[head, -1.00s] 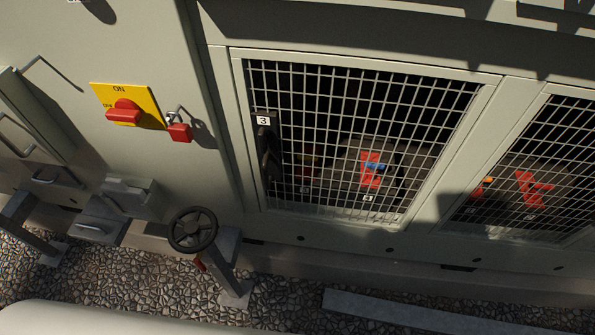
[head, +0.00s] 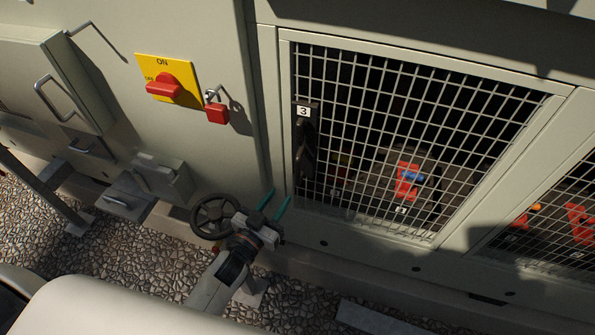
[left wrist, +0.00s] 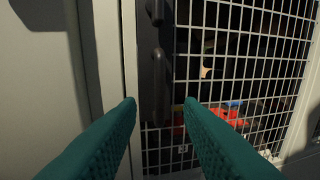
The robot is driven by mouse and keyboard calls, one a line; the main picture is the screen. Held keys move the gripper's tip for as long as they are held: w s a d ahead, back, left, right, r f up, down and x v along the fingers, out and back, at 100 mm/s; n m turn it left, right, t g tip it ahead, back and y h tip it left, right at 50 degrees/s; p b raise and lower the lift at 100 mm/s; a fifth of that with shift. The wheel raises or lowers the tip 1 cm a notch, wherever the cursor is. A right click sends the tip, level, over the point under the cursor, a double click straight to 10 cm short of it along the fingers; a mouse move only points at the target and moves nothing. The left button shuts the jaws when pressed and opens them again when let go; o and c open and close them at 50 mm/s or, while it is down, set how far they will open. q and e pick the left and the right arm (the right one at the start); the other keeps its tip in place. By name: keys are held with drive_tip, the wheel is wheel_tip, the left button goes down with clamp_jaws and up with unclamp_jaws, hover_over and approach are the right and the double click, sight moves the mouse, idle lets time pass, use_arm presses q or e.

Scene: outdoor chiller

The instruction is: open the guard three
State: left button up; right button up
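Guard three is a mesh door (head: 420,140) in a pale frame on the chiller, and it is shut. A black handle (head: 305,145) with a label "3" above it sits on the door's left edge. My left gripper (head: 274,200) is open and empty, below and left of the handle, with its teal fingers pointing towards the panel. In the left wrist view the handle (left wrist: 155,80) shows beyond and between the two open fingertips, and they look apart from it. Behind the mesh are a red and blue valve (head: 409,180) and dark parts. My right gripper is not in view.
A yellow plate with a red rotary switch (head: 163,88) and a red padlock (head: 216,113) are left of the door. A black handwheel (head: 214,216) stands behind my left gripper. A second mesh guard (head: 550,225) is at the right. Gravel (head: 130,255) covers the ground.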

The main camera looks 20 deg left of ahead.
sight(296, 173)
use_arm(q)
drive_tip(key=x, duration=1)
drive_tip(key=shift+w+d+p, duration=0.15)
drive_tip(key=shift+w+p, duration=0.1)
drive_tip(key=shift+p, duration=0.15)
clamp_jaws()
